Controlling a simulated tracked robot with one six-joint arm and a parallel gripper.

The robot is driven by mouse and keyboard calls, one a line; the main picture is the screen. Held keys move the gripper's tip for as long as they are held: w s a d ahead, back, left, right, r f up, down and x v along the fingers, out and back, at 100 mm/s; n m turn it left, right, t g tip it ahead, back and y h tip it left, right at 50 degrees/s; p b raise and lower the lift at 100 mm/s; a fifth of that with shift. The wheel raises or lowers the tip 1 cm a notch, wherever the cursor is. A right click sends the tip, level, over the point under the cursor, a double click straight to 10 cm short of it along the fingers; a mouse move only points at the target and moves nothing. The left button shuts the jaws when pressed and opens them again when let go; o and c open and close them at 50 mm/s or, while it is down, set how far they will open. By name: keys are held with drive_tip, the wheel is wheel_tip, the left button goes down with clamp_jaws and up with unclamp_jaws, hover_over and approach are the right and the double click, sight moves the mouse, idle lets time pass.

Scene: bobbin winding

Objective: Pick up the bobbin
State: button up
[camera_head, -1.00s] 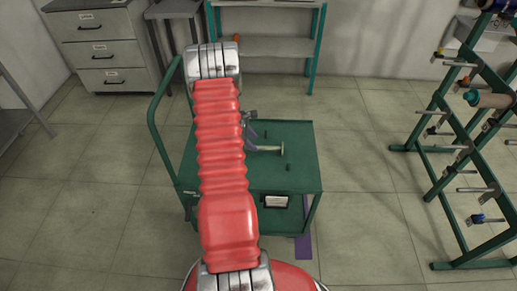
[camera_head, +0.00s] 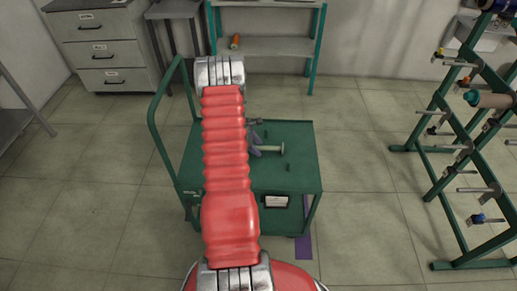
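A pale, thin bobbin (camera_head: 271,149) with a round flange at its right end lies on the green cart top (camera_head: 292,170). Its left part is hidden by my gripper and my red-sleeved arm. My gripper (camera_head: 256,147) shows only in part, as greyish-purple finger pieces just right of the arm. It is low over the cart top, at the left part of the visible bobbin. Whether the fingers touch it, or are open or shut, I cannot tell.
Small dark pegs (camera_head: 289,167) stand on the cart. The cart's handle (camera_head: 156,125) rises at left. A green rack (camera_head: 440,105) with rods and spools is at right. An orange spool (camera_head: 235,41) sits on the back shelf (camera_head: 275,47). Floor between cart and rack is clear.

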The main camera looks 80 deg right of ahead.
drive_tip(key=shift+c, duration=0.3)
clamp_jaws()
idle(0.4)
